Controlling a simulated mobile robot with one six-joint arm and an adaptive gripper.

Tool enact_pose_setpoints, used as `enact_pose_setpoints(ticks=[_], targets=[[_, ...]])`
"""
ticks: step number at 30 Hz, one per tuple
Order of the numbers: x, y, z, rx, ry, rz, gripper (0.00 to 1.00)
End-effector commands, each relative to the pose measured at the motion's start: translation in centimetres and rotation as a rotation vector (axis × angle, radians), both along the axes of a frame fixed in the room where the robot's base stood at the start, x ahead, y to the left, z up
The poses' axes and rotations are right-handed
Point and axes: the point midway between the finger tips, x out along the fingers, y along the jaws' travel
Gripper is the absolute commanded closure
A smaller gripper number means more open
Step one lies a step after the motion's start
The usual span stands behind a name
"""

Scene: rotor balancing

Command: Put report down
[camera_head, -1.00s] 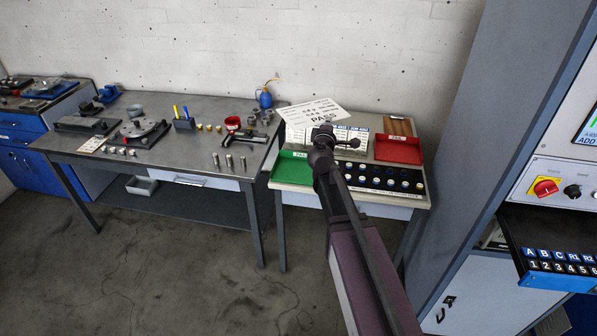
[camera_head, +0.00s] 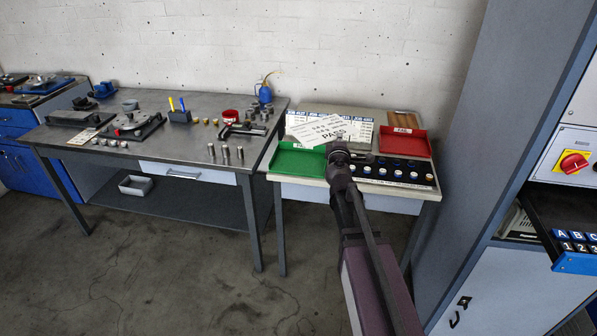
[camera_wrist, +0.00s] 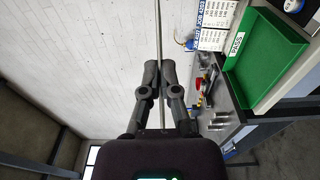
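The report (camera_head: 316,132) is a white sheet with printed lines and the word PASS. My gripper (camera_head: 338,150) is shut on its near edge and holds it tilted, over the back of the green tray (camera_head: 292,161) in the head view. In the wrist view the report (camera_wrist: 157,35) is a thin edge-on strip between the closed fingers (camera_wrist: 160,75). The green tray (camera_wrist: 264,62), labelled PASS, lies to the right there, apart from the fingers. The sheet hides part of the white job chart (camera_head: 363,131). I cannot tell the sheet's exact height.
A red tray (camera_head: 405,145) stands at the right of the small table, with a black rack (camera_head: 365,168) of round pieces in front. The grey workbench (camera_head: 190,145) on the left carries tools and metal parts. A tall grey cabinet (camera_head: 480,130) stands close on the right.

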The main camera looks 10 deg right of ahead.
Motion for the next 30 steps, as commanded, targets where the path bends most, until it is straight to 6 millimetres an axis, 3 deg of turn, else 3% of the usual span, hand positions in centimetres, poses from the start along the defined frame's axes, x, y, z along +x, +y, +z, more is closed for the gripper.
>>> enact_pose_setpoints(ticks=[1,3,24,30], targets=[[-0.1,-0.3,-1.8,0.000,0.000,0.003,1.00],[-0.1,-0.6,-3.0,0.000,0.000,0.008,1.00],[-0.6,-3.3,-14.7,0.000,0.001,0.065,1.00],[-0.8,-3.8,-16.9,0.001,0.001,0.078,1.00]])
